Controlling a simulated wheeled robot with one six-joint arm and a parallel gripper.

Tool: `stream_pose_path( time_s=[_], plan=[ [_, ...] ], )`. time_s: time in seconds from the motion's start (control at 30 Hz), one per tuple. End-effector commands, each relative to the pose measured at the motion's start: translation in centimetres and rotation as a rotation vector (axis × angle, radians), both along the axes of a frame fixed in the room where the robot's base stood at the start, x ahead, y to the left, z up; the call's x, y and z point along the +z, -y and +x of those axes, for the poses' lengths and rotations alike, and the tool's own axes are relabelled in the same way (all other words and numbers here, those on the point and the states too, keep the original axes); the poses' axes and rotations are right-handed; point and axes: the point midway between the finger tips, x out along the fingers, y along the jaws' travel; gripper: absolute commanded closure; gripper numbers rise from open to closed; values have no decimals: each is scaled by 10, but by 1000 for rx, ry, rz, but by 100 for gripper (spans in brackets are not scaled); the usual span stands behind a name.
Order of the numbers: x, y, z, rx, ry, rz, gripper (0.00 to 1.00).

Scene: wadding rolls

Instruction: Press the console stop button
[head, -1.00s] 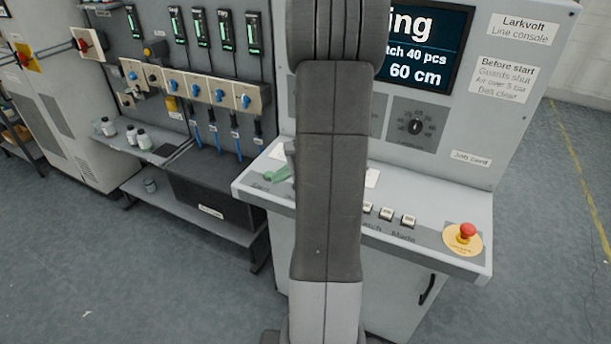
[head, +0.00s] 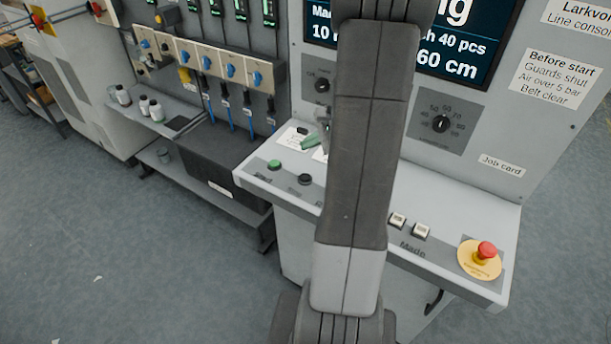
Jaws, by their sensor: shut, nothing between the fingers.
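The line console (head: 400,190) has a sloping desk of buttons. At its left are a green button (head: 274,165) and a black button (head: 305,179); the print by them is too small to read surely. A red mushroom button (head: 486,250) stands on a yellow disc at the right end. My arm crosses the middle and hides part of the desk, perhaps other buttons.
The console's upright panel carries a screen (head: 462,55), a rotary dial (head: 441,124) and labels. A valve rack (head: 205,65) and a shelf with small bottles (head: 150,108) stand left. The floor in front is clear.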

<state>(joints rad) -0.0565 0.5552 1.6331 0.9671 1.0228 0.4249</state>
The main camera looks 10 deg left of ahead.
Motion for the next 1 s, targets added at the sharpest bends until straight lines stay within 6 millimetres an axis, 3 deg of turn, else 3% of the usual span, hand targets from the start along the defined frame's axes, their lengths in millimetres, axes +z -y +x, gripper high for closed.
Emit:
stream_pose_path(
  time_s=[0.27, 0.7, 1.0],
  plan=[
    [-22, 0, 0, 0, -2, 0, 100],
    [-82, 0, 0, -1, -1, 0, 100],
    [-88, 0, 0, 0, 0, 0, 100]
  ],
)
